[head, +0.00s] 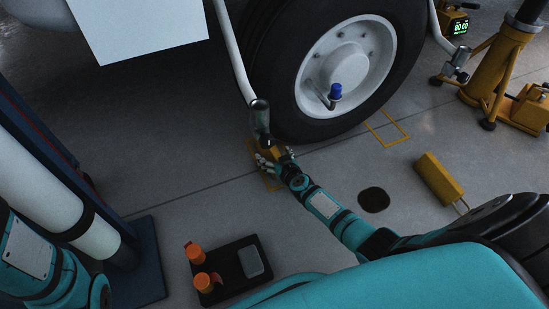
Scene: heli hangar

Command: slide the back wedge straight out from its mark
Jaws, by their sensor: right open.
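The back wedge (265,146) is a small yellow-brown block low against the left side of the tyre. It is mostly hidden by my right gripper and a dark pipe end. A yellow outline mark (272,184) shows on the floor around it. My right gripper (267,161) is open at the near side of the wedge; I cannot tell whether its fingers touch it. Another yellow wedge (436,180) with a cord handle lies on the floor to the right, apart from the tyre. An empty yellow outline mark (386,128) is beside the tyre's right side. My left gripper is out of view.
The big wheel (345,66) stands behind the gripper. A white pipe with a dark end (259,117) hangs close above the wedge. A black tray (212,292) with orange items is at the lower middle. A yellow jack stand (497,72) is at right. Floor left of the wedge is clear.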

